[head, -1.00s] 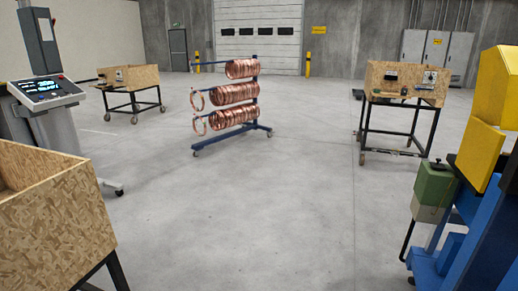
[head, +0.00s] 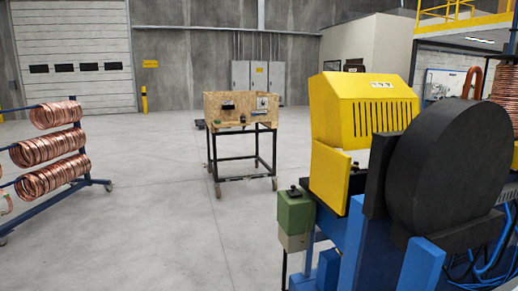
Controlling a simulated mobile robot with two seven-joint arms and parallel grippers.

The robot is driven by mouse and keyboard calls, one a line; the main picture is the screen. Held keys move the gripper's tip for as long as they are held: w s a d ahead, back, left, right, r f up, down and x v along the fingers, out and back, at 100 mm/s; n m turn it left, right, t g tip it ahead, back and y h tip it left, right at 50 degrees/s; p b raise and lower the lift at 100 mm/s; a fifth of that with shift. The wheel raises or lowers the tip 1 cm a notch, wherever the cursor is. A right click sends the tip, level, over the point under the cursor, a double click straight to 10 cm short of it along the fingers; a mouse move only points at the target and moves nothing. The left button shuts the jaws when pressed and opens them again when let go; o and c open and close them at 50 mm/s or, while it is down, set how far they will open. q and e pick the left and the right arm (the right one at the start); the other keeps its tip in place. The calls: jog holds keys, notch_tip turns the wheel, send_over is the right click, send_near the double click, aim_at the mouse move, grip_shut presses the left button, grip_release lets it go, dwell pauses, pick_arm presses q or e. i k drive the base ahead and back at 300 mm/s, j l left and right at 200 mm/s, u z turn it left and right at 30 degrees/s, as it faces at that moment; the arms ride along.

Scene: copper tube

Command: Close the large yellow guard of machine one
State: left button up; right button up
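A large yellow guard (head: 368,112) with dark vertical slots and a small white label sits on top of a blue machine (head: 375,240) at the right of the head view. A smaller plain yellow panel (head: 330,177) hangs below its left side. I cannot tell whether the guard is open or shut. A big black disc (head: 450,165) stands on the near side of the machine and hides part of it. A green-and-grey box (head: 295,217) is mounted at the machine's left side. Neither of my grippers is in view.
A wooden box on a wheeled black stand (head: 240,110) stands behind and left of the machine. A blue rack with copper coils (head: 55,148) is at the far left. The grey floor (head: 140,230) between them is clear. Blue cables (head: 490,250) hang at the lower right.

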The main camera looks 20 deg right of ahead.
aim_at(345, 108)
jog(key=i+z, duration=0.3)
jog(key=i, duration=0.3)
jog(key=i+j+z, duration=0.3)
jog(key=i, duration=0.3)
jog(key=i+j+z, duration=0.15)
jog(key=i+z, duration=0.25)
jog(key=i+j+z, duration=0.2)
jog(key=z, duration=0.25)
jog(key=i+j+z, duration=0.55)
jog(key=j+z, duration=0.3)
jog(key=l, duration=0.1)
